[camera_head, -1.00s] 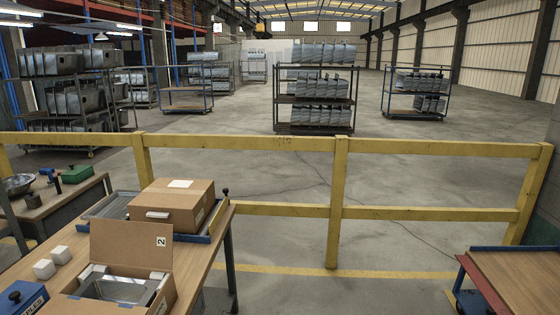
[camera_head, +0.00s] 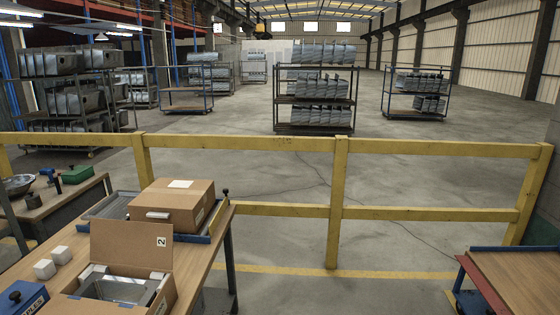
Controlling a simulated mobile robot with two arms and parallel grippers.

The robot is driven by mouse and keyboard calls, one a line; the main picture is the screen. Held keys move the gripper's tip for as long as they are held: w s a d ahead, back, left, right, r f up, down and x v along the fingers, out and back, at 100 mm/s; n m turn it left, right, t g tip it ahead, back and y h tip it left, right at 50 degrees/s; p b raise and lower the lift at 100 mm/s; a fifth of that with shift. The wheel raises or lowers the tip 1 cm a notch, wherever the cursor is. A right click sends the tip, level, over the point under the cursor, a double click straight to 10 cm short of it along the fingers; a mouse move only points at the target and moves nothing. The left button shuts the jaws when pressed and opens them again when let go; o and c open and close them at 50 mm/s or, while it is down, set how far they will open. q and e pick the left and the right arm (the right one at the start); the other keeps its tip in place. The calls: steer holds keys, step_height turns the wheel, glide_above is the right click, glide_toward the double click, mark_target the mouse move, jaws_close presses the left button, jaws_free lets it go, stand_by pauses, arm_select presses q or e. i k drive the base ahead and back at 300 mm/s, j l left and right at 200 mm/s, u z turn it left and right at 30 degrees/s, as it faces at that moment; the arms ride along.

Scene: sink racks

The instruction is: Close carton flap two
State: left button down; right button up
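An open brown carton (camera_head: 84,303) stands on the wooden table at the lower left, cut off by the bottom edge of the view. Its far flap (camera_head: 130,247) stands up, tilted back, and bears a white label with the number 2 (camera_head: 161,241). A grey metal sink (camera_head: 118,290) lies inside between white packing corners. Other flaps of this carton are at or below the picture's edge and I cannot make them out well. Neither of my grippers is in view.
A closed carton (camera_head: 172,205) sits on a blue-edged tray behind the open one. White blocks (camera_head: 44,269) and a blue box (camera_head: 22,298) stand left on the table (camera_head: 205,250). A yellow railing (camera_head: 250,143) runs behind. A cart (camera_head: 520,280) is at right.

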mark_target(124, 243)
steer(key=u, duration=0.7)
steer(key=i+l+u, duration=0.2)
steer(key=u, duration=0.25)
steer(key=i+l+u, duration=0.1)
steer(key=l+u, duration=0.3)
steer(key=i+l+u, duration=0.1)
steer(key=l+u, duration=0.15)
steer(key=u, duration=0.2)
steer(key=l+u, duration=0.3)
steer(key=u, duration=0.15)
steer(key=l+u, duration=0.4)
